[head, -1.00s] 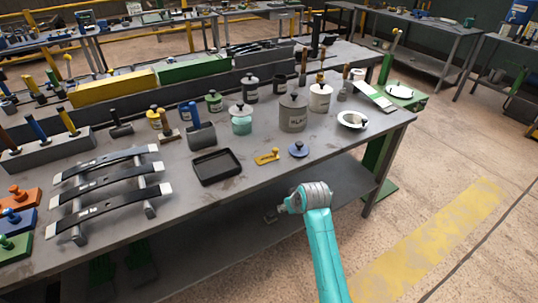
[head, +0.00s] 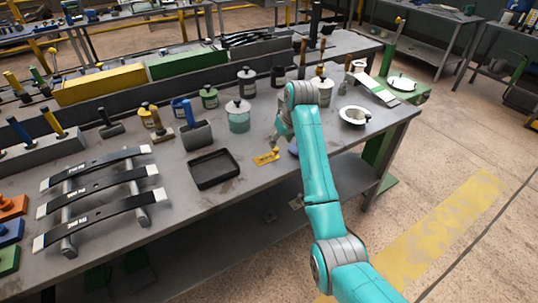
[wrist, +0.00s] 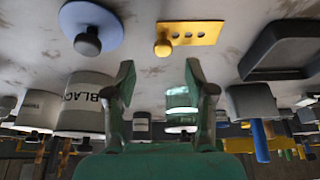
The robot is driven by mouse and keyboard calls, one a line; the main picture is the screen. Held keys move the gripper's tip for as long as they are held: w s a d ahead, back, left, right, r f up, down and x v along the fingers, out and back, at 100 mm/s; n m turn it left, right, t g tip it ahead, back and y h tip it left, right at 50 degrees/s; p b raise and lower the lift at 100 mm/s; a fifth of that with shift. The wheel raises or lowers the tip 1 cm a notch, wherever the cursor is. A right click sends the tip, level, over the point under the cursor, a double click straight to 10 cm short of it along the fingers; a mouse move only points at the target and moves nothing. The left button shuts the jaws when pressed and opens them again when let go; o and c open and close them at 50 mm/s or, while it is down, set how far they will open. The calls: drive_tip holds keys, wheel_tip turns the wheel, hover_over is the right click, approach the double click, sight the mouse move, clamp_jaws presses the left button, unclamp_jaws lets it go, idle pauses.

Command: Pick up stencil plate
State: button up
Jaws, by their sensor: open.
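The stencil plate (head: 267,157) is a small yellow plate with a knob, lying flat near the front edge of the grey workbench. In the wrist view the yellow plate (wrist: 197,33) shows a row of holes and its knob, beyond my fingertips and apart from them. My gripper (wrist: 158,75) is open and empty, its two green fingers spread. In the head view my gripper (head: 281,130) hangs over the bench just behind the plate, partly hidden by my wrist.
A black tray (head: 192,181) lies left of the plate. A blue knobbed disc (wrist: 92,24) lies close on its other side, mostly hidden by my arm in the head view. A mint jar (head: 239,122) and a BLACK-labelled canister (wrist: 85,103) stand behind. A white bowl (head: 355,116) is right.

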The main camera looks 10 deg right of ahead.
sight(276, 148)
drive_tip(key=shift+x, duration=3.5)
drive_tip(key=shift+a, duration=0.25)
clamp_jaws()
